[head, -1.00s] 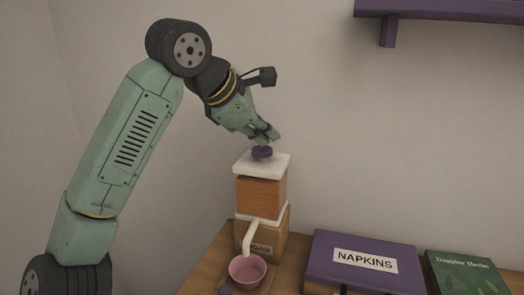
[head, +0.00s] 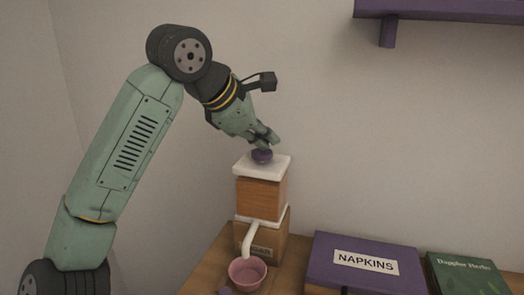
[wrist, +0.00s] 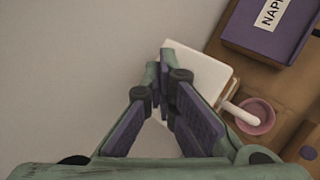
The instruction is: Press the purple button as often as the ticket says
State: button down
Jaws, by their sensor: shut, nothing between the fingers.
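The purple button (head: 262,156) sits on the white top of a wooden dispenser (head: 261,194). My gripper (head: 273,141) is shut and empty, its fingertips at the button's top; they look to be touching it, but I cannot be sure. In the wrist view my gripper (wrist: 166,68) hides the button and covers part of the white dispenser top (wrist: 200,72). A pink cup (head: 247,272) stands below the dispenser's white spout (head: 250,238) and also shows in the wrist view (wrist: 257,112). I see no readable ticket.
A purple napkins box (head: 362,262) lies to the right of the dispenser on the wooden counter (head: 215,262). A green book (head: 466,274) lies further right. A purple shelf (head: 440,10) hangs at the upper right. The wall behind is bare.

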aim_at(264, 153)
jog(key=shift+f+b, duration=0.3)
jog(key=shift+f, duration=0.2)
jog(key=shift+r, duration=0.15)
dwell(0.4)
jog(key=shift+r+p, duration=0.95)
jog(key=shift+r, duration=0.15)
notch_tip(264, 153, up, 5)
jog(key=p, duration=0.3)
jog(key=shift+p, duration=0.4)
